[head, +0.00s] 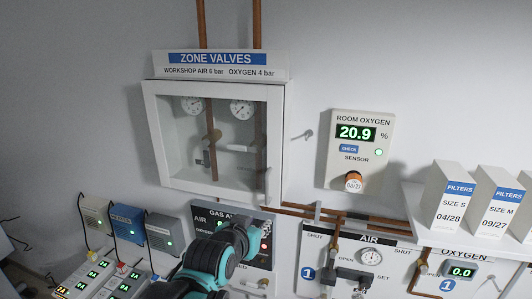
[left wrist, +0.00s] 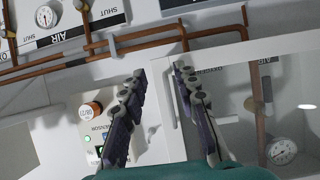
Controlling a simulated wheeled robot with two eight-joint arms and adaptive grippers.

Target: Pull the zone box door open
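The zone box (head: 152,135) hangs on the wall under the ZONE VALVES sign. Its white-framed, clear door (head: 215,190) looks shut, with gauges and valves behind it. A slim upright handle (head: 267,183) is at the door's lower right. My left gripper (head: 262,226) is just below that corner, partly hidden by its own arm. In the left wrist view, which is upside down, the left gripper (left wrist: 160,72) is open, its two fingers apart. The pale handle (left wrist: 171,102) and door edge (left wrist: 184,98) show between the fingers; I cannot tell whether they touch. My right gripper is not in view.
A room oxygen panel (head: 360,150) with a protruding sensor is right of the box. Copper pipes (head: 335,216) run below and to the right. A gas alarm panel (head: 205,212) sits under the box. Filter boxes (head: 450,195) stand on a shelf at right.

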